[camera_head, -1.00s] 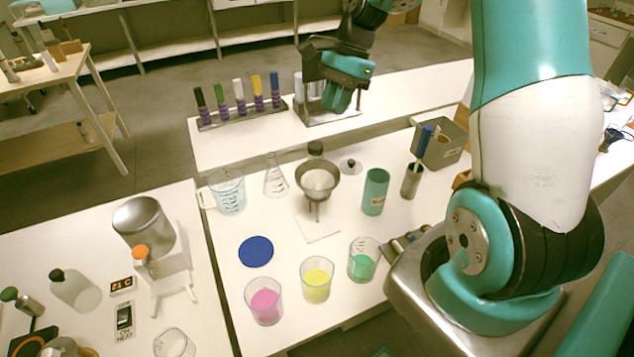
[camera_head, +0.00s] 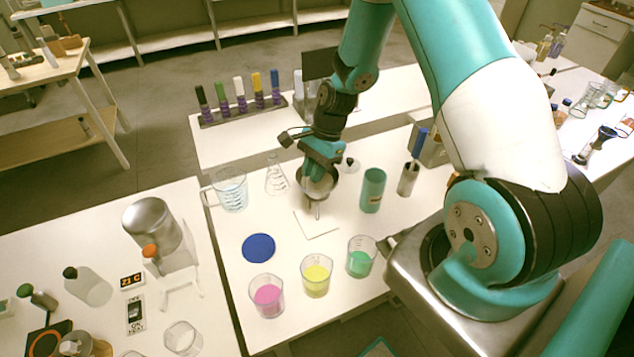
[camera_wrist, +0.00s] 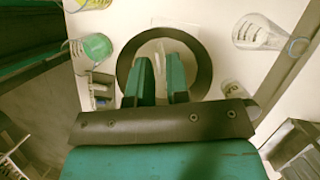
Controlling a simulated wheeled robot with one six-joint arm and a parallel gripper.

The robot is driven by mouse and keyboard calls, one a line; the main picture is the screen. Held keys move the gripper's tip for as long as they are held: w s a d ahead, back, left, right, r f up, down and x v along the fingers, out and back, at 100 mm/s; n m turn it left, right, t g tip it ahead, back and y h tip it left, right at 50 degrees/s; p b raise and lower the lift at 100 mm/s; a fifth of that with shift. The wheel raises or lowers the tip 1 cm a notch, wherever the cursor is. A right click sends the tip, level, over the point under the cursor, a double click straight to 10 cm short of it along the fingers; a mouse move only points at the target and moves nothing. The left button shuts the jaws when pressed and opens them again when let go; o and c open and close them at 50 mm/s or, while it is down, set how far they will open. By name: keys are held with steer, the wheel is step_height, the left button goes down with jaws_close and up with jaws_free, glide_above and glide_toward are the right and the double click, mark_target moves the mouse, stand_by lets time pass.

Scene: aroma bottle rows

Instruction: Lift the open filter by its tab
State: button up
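The funnel (camera_head: 329,192) stands on a small stand with a white square base (camera_head: 318,226) in the middle of the bench. It held a pale filter in its bowl a second ago; the filter is now mostly hidden by my gripper. My gripper (camera_head: 319,172) is directly over the funnel. In the wrist view the dark funnel ring (camera_wrist: 205,70) surrounds my gripper's fingertips (camera_wrist: 160,62). The two teal fingers are apart with a gap between them. A pale strip shows around that gap, but I cannot make out the filter's tab.
An Erlenmeyer flask (camera_head: 276,178) and a water jug (camera_head: 230,190) stand left of the funnel. A green cylinder (camera_head: 373,190) and a tool holder (camera_head: 408,180) stand right. Beakers of pink (camera_head: 267,298), yellow (camera_head: 316,276) and green (camera_head: 360,258) stand in front, near a blue disc (camera_head: 258,248).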

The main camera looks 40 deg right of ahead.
steer(key=shift+a+f, duration=0.25)
steer(key=shift+f, duration=0.4)
jaws_close()
step_height(320, 180, up, 30)
steer(key=p, duration=0.8)
steer(key=shift+p, duration=0.3)
